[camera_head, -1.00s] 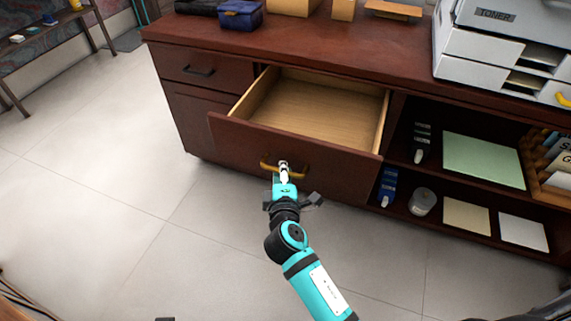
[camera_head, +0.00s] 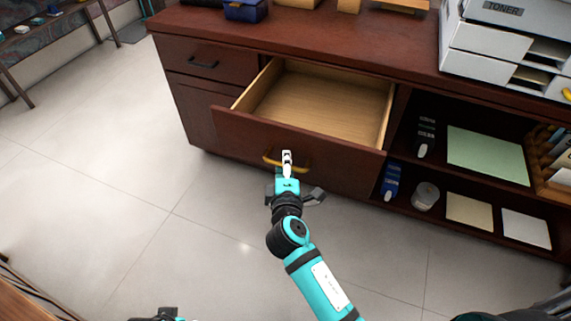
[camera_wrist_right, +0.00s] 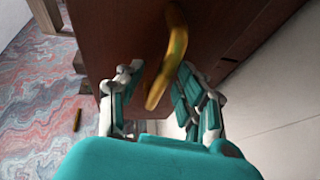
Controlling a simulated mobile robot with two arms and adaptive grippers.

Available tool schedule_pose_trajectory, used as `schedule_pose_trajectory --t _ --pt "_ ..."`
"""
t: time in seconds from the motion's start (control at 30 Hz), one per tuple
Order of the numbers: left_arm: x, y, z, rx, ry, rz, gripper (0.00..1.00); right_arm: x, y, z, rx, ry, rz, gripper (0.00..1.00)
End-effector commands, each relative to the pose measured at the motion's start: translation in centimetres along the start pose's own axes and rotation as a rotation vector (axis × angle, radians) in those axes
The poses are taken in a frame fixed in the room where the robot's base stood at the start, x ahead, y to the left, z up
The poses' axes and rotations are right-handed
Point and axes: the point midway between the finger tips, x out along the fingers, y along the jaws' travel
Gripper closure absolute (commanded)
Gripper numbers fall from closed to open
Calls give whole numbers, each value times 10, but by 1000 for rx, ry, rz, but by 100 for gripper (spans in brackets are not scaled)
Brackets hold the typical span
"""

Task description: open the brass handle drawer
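My right gripper (camera_head: 287,157) is at the handle. In the right wrist view, the handle (camera_wrist_right: 176,50) runs between the two fingers of the gripper (camera_wrist_right: 160,75), which stand apart with a gap beside the handle. I see no firm grip on it. My left gripper (camera_head: 165,314) only peeks in at the bottom edge; its fingers cannot be made out.
A smaller shut drawer with a dark handle (camera_head: 203,65) is at the upper left. Open shelves with a green sheet (camera_head: 487,155) and a white roll (camera_head: 426,196) are at right. The floor (camera_head: 130,190) at left is clear.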

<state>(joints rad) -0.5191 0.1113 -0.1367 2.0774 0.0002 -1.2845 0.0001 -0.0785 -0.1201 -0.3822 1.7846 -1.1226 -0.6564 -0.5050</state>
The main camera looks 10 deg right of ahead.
Motion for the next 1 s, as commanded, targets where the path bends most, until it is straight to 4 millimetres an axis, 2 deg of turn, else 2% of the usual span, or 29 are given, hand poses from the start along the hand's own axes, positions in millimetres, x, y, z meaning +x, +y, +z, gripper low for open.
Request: schedule_pose_trajectory --t 0.17,0.4,0.6,0.77,1.0 --pt "0 0 0 0 0 0 60 -21 -2 0 0 1 -3 64" --pt "0 0 0 1 -1 0 60 -73 -2 0 1 1 -4 64" --pt "0 0 0 1 -1 0 60 -106 -1 0 0 0 -2 64" --pt "0 0 0 1 -2 0 60 -117 0 0 2 0 0 64" --pt "0 0 0 1 -2 0 60 -119 0 0 1 0 0 64"
